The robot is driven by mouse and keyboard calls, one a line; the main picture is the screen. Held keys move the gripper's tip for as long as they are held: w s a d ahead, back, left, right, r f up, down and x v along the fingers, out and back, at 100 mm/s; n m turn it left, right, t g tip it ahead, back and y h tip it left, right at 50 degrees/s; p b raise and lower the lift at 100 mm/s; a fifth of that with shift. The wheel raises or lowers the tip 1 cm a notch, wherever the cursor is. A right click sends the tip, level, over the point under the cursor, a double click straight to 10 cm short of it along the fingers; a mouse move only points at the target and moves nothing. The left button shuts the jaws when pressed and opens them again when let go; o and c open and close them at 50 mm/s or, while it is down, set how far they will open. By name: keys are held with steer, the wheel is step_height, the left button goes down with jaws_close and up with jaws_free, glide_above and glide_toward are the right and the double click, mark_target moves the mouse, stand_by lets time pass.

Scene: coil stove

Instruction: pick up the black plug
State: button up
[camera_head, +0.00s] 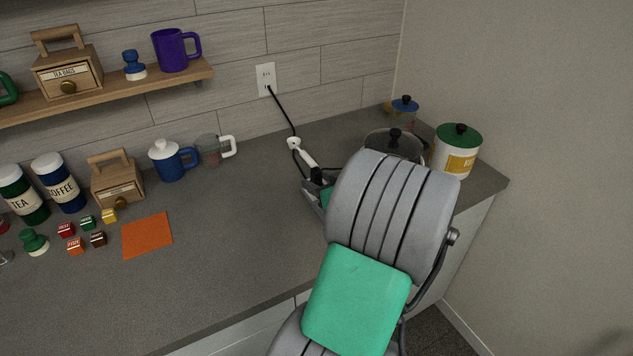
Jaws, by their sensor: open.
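The black plug (268,88) sits in the white wall outlet (266,77) on the tiled back wall. It is very small in this view. A black cord (282,111) runs from it down to the counter, passes behind a white handle-like piece and goes on toward a grey boxy thing. My grey and green arm fills the lower right and middle of the picture. Nothing is seen touching the plug.
The white handle-like piece (307,158) lies near a lidded pot (393,143); a white canister (456,151) stands right. Left are a blue mug (172,160), a clear mug (209,150), an orange mat (147,235) and a wall shelf (108,95). The middle counter is clear.

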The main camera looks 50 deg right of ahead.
mark_target(318, 171)
steer(key=shift+s+d+m+h, duration=0.2)
steer(key=shift+s+d, duration=0.2)
steer(key=shift+d, duration=0.2)
steer(key=shift+s+d+m+h, duration=0.2)
steer(key=shift+s+d, duration=0.2)
steer(key=shift+d, duration=0.2)
steer(key=shift+w+d+r, duration=0.15)
steer(key=shift+w+d, duration=0.05)
steer(key=shift+d, duration=0.05)
steer(key=p+x, duration=0.3)
steer(key=x, duration=0.4)
steer(key=shift+w+a+r, duration=0.15)
steer(key=shift+w+a, duration=0.05)
jaws_close()
